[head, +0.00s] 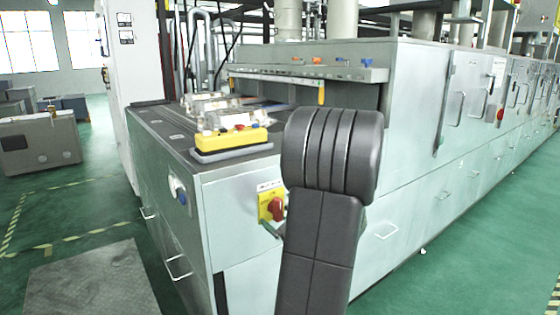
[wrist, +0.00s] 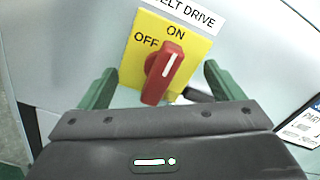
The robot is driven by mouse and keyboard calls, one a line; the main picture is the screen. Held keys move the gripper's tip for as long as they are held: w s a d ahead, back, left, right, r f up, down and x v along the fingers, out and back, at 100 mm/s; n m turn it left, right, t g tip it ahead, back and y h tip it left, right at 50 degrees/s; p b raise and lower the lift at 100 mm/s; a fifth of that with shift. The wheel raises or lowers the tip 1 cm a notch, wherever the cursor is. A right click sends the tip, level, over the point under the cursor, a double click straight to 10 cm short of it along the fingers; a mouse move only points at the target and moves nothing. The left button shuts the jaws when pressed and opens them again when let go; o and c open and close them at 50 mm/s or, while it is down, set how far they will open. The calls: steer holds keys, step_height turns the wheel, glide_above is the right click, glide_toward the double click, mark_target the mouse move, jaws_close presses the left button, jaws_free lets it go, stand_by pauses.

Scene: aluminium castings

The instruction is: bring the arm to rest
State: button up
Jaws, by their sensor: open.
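My gripper (wrist: 158,72) is open in the wrist view, with one green finger on each side of a red rotary switch handle (wrist: 160,82). Both fingers stand apart from the handle. The handle sits on a yellow plate (wrist: 198,48) marked ON and OFF, under a label ending in "ELT DRIVE". Its white line points up, slightly right, towards ON. In the head view the red handle (head: 277,208) and yellow plate (head: 264,204) show on the machine's front panel, just left of my dark arm. My arm hides most of the gripper there.
The long grey machine (head: 415,150) fills the middle and right. On its left end lie a yellow block (head: 230,140) and metal castings (head: 215,108). A dark mat (head: 92,282) lies on the green floor (head: 60,205). Grey bins (head: 42,142) stand at the left.

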steer(key=shift+r+m+p, duration=0.2)
steer(key=shift+m+p, duration=1)
steer(key=shift+p, duration=0.35)
steer(key=shift+f+m+p, duration=0.15)
steer(key=shift+m+p, duration=0.35)
steer(key=shift+p, duration=0.15)
